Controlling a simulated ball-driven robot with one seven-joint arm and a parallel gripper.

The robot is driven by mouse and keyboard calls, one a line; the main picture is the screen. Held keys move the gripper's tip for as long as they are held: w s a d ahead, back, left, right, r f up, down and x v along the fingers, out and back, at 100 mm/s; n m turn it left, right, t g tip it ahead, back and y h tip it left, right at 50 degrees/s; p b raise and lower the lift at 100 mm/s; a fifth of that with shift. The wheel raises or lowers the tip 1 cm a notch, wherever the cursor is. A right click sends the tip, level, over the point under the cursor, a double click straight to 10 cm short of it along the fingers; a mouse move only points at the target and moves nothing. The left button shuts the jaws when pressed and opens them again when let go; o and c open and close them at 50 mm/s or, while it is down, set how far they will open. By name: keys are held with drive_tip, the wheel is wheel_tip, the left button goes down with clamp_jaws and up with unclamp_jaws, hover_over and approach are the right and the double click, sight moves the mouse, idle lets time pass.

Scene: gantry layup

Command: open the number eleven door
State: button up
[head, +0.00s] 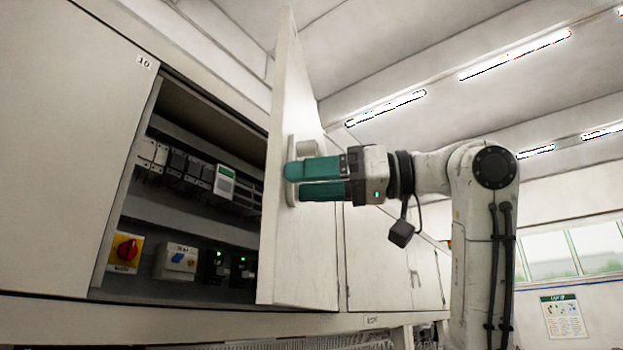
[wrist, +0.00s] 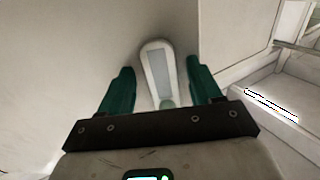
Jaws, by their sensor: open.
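A cream cabinet door (head: 295,250) stands swung out to the right of the door marked 10 in the head view, with its inside compartment exposed; I see no number on it. Its pale handle (head: 292,150) is on the outer face, near the free edge. My gripper (head: 297,182) is at the handle with its green fingers apart. In the wrist view the upright handle (wrist: 157,70) lies between the two fingers of my gripper (wrist: 161,72), with a gap visible on each side. Part of the handle is hidden by the fingers in the head view.
The door marked 10 (head: 60,150) is shut at the left. The open compartment holds a red rotary switch on a yellow plate (head: 125,252) and rows of electrical modules (head: 195,172). More shut cabinet doors (head: 378,260) continue to the right, behind the open one.

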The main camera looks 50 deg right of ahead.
drive_tip(key=shift+c, duration=0.2)
clamp_jaws()
idle(0.3)
